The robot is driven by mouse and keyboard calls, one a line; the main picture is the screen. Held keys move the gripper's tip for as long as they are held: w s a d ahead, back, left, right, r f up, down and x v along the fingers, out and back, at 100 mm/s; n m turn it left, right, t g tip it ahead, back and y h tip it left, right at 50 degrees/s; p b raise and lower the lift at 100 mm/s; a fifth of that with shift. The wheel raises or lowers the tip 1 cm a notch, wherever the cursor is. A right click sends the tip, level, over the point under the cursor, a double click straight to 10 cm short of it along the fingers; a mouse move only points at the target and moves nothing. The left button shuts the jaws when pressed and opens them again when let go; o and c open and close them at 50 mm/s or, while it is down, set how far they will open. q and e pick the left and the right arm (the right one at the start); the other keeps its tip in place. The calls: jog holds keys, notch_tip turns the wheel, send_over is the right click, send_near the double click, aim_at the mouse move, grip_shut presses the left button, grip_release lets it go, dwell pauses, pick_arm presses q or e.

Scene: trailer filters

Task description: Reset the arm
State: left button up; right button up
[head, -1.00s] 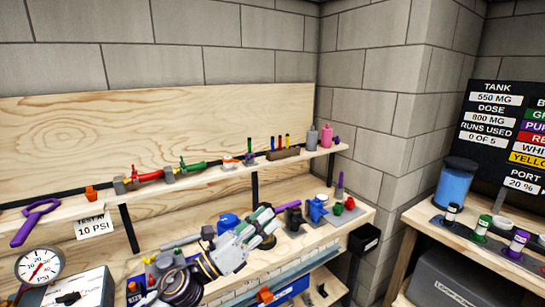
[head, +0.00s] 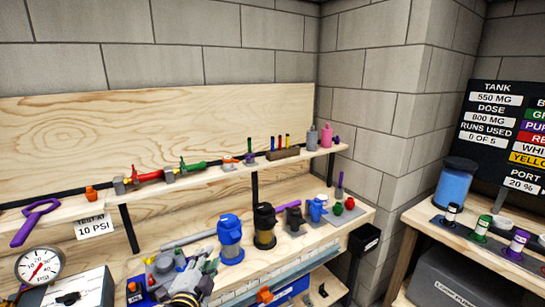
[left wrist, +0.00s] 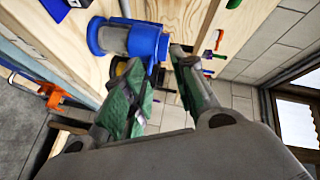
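My left gripper (head: 205,270) is low in the head view, in front of the lower bench shelf, and is partly cut off by the bottom edge. In the left wrist view my left gripper (left wrist: 158,72) has its two green-padded fingers apart, with nothing held between them. A blue-capped filter housing (head: 230,240) stands upright on the lower shelf, and it also shows beyond the fingertips in the left wrist view (left wrist: 130,38). A black-capped housing (head: 265,227) stands to its right. My right gripper is not in view.
The upper shelf (head: 215,175) holds red and green tools. A gauge (head: 40,266) and a grey box (head: 78,290) are at lower left. A blue tank (head: 455,185) stands on the right bench. A black bin (head: 364,240) hangs at the shelf's right end.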

pick_arm(q)
jog(key=s+a+f+n+g, duration=0.2)
jog(key=s+f+n+g, duration=0.45)
jog(key=s+f, duration=0.45)
jog(key=s+a+f+n+g, duration=0.2)
jog(key=s+f+n+g, duration=0.4)
jog(key=s+f, duration=0.5)
jog(key=s+a+f+m+g, duration=0.1)
jog(key=s+f, duration=0.1)
jog(key=f, duration=1.3)
jog(key=s+a+f+g, duration=0.1)
jog(key=a+f, duration=0.1)
jog(key=f, duration=1.4)
jog(key=s+a+f+p, duration=0.1)
jog(key=s+a+f, duration=0.2)
jog(key=s+f, duration=0.6)
jog(key=s+a+f+y, duration=0.1)
jog(key=s+a+f, duration=0.3)
jog(key=s+f, duration=0.4)
jog(key=s, duration=0.3)
jog(key=shift+s+a+f+p, duration=0.2)
jog(key=shift+s+f+p, duration=0.1)
jog(key=shift+f+p, duration=0.1)
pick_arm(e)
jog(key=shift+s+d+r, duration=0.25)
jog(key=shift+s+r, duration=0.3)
